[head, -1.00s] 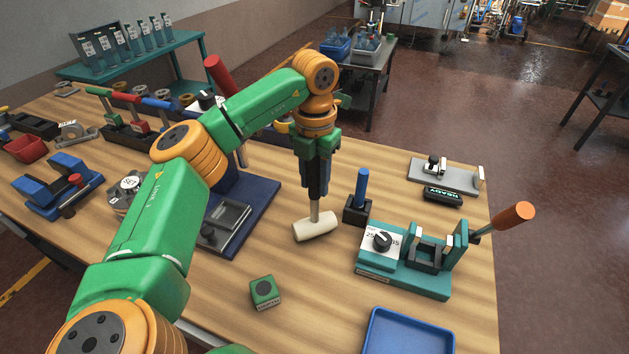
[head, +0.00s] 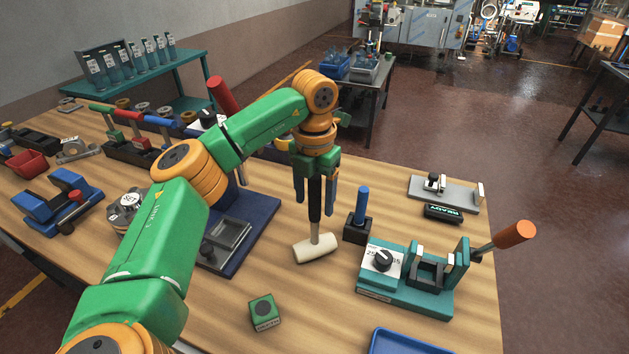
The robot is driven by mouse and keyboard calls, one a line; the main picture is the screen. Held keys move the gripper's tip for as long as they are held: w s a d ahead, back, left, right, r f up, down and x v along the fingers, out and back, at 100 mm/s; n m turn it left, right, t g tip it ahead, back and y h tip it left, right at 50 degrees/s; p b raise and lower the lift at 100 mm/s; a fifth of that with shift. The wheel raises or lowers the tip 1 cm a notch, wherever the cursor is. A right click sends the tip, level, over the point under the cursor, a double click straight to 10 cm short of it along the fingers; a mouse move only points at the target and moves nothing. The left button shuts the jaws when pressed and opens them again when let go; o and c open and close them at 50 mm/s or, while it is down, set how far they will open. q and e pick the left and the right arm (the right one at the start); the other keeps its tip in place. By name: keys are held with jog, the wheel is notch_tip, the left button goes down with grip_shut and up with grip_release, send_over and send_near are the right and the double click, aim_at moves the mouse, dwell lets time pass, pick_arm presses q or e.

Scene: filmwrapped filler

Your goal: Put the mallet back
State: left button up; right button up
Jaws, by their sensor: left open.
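The mallet stands on its cream head (head: 314,249) on the wooden table, with its black handle (head: 315,200) pointing up. My left gripper (head: 315,206) is above it, pointing down and open. Its fingers are spread on both sides of the handle, with a visible gap at each side. The top of the handle is hidden by the gripper. My right gripper is not in view.
A black block with a blue-handled tool (head: 361,207) stands just right of the mallet. A teal fixture (head: 410,290) with an orange-handled lever is further right. A dark blue base (head: 258,222) lies to the left. A green block (head: 264,312) sits in front, with bare table around it.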

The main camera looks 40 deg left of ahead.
aim_at(315, 177)
pick_arm(q)
notch_tip(315, 177, up, 5)
jog(key=shift+f, duration=0.2)
notch_tip(315, 177, up, 6)
jog(key=p, duration=0.3)
jog(key=shift+r, duration=0.2)
jog(key=shift+f, duration=0.1)
